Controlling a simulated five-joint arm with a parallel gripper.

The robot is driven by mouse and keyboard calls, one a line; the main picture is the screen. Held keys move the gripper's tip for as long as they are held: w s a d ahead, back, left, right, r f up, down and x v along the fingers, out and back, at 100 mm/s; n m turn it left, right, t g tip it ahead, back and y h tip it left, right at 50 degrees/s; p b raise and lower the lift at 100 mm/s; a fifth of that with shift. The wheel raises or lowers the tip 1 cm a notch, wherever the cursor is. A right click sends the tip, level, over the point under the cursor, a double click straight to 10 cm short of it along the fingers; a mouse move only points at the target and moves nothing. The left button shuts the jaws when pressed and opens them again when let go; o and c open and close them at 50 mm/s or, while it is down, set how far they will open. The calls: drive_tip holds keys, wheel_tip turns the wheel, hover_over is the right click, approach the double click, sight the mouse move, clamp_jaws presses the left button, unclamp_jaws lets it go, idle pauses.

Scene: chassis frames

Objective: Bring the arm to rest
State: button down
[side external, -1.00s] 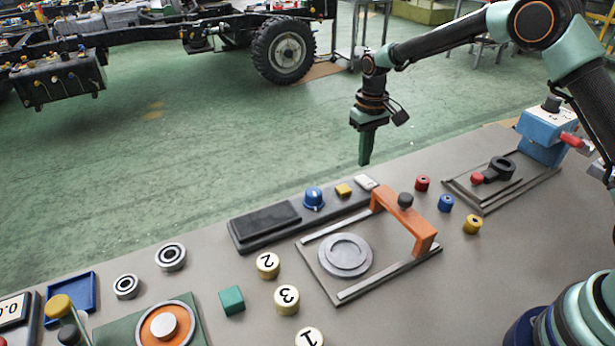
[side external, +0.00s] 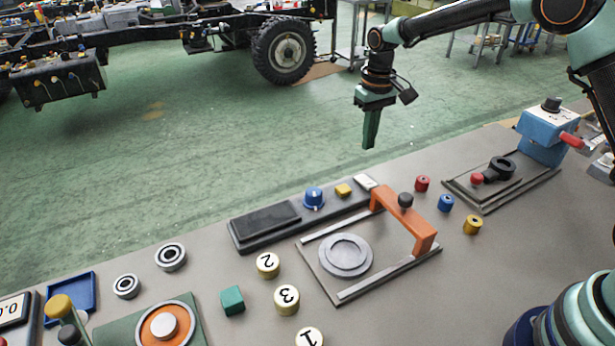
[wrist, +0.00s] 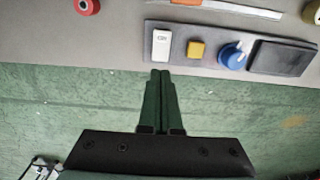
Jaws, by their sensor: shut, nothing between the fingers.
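My gripper (side external: 371,132) is shut and empty, pointing down in the air above the far edge of the grey bench, in the side external view. Nothing touches it. In the wrist view my gripper (wrist: 161,74) shows its two green fingers pressed together, with the green floor behind them. The dark panel (wrist: 212,60) with a white switch, a yellow button and a blue knob lies just beyond the fingertips in that view.
On the bench stand an orange arch (side external: 420,225) over a plate with a round disc, small red, blue and yellow cylinders, a blue machine (side external: 543,135) at right, numbered discs and a teal cube (side external: 232,300). A vehicle chassis stands on the floor behind.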

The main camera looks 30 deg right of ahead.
drive_tip(key=s+d+r+t, duration=0.2)
drive_tip(key=s+r+t, duration=0.2)
drive_tip(key=s+r, duration=1.05)
drive_tip(key=s+f+t, duration=0.1)
drive_tip(key=s, duration=0.7)
drive_tip(key=shift+d+f, duration=0.2)
